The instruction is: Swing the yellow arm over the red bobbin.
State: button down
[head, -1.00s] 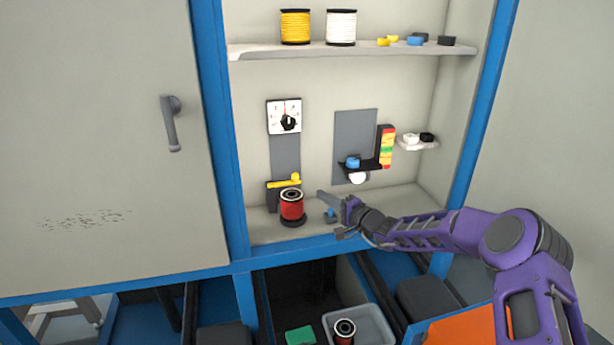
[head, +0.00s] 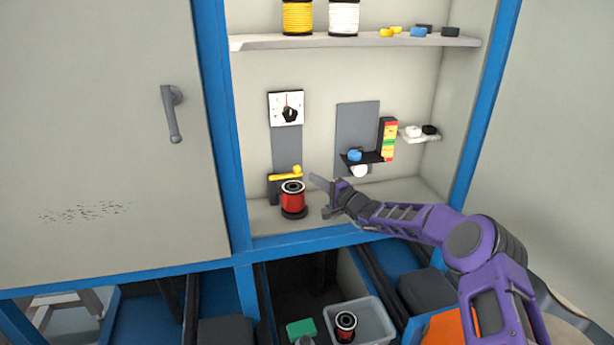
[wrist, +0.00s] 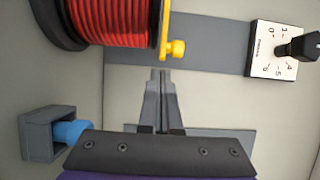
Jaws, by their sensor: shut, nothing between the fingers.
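The red bobbin (head: 292,200) stands upright on the cabinet floor and shows at the top left of the wrist view (wrist: 115,22). The yellow arm (head: 283,176) sits on a dark post behind and left of the bobbin, level with its upper end. Its round knob (head: 297,169) points right, and the knob also shows in the wrist view (wrist: 177,48). My gripper (wrist: 161,75) is shut and empty. Its tips are close to the knob in the wrist view, with a small gap visible. In the head view it is just right of the bobbin.
A dial (head: 286,108) is on the wall above the post. A blue-tipped grey fitting (wrist: 72,132) is at the lower left of the wrist view. A black bracket (head: 365,160) and colored strip (head: 389,139) are to the right. A grey bin (head: 365,318) holds another red bobbin below.

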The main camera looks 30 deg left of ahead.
jog(key=shift+b+x, duration=0.3)
jog(key=shift+x, duration=1.8)
jog(key=shift+t, duration=0.3)
